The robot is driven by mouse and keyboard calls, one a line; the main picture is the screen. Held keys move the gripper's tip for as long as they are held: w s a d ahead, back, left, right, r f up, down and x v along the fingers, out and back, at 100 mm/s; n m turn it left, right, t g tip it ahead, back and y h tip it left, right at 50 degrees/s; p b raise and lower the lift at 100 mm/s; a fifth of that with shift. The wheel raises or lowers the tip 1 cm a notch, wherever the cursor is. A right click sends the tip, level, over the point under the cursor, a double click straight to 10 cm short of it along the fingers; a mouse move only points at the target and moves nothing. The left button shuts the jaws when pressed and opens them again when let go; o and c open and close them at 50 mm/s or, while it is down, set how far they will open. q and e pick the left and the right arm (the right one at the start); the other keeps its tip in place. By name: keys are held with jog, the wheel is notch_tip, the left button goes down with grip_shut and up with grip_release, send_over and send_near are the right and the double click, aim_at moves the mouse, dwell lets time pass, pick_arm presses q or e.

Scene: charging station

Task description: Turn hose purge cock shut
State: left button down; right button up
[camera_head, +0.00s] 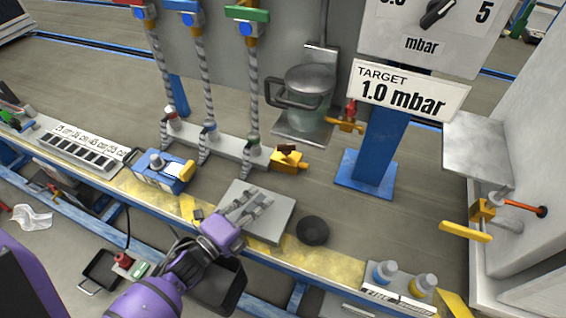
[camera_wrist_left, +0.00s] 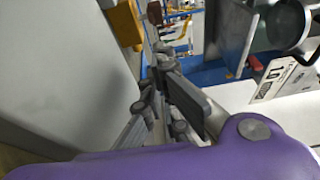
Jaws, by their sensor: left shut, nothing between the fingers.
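My left gripper (camera_head: 262,200) is shut and empty over a grey metal block (camera_head: 268,226) at the bench's front; its fingers also show in the left wrist view (camera_wrist_left: 162,72). Several valves could be the purge cock, and I cannot tell which. A yellow block with a dark handle (camera_head: 289,158) sits at the right end of the hose rail, beyond the gripper and apart from it. A brass tap with a red handle (camera_head: 350,115) is near the blue post. A yellow-lever valve (camera_head: 466,231) is on the right cabinet. My right gripper is not in view.
Three hoses hang to a pale rail (camera_head: 226,149). A blue box with a yellow lever (camera_head: 160,172) stands left of my gripper, and a black round knob (camera_head: 312,230) right of it. A target sign (camera_head: 408,92) and blue post (camera_head: 378,150) stand behind right. Two bottles (camera_head: 400,280) are front right.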

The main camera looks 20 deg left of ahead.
pick_arm(q)
send_near(286, 150)
jog(key=d, duration=0.4)
jog(key=w+d, duration=0.1)
jog(key=d, duration=0.1)
jog(key=shift+f+b, duration=0.1)
jog(key=shift+b, duration=0.25)
jog(key=shift+w+a, duration=0.45)
jog(key=shift+w, duration=0.4)
jog(key=shift+w+a, duration=0.45)
jog(key=shift+w, duration=0.45)
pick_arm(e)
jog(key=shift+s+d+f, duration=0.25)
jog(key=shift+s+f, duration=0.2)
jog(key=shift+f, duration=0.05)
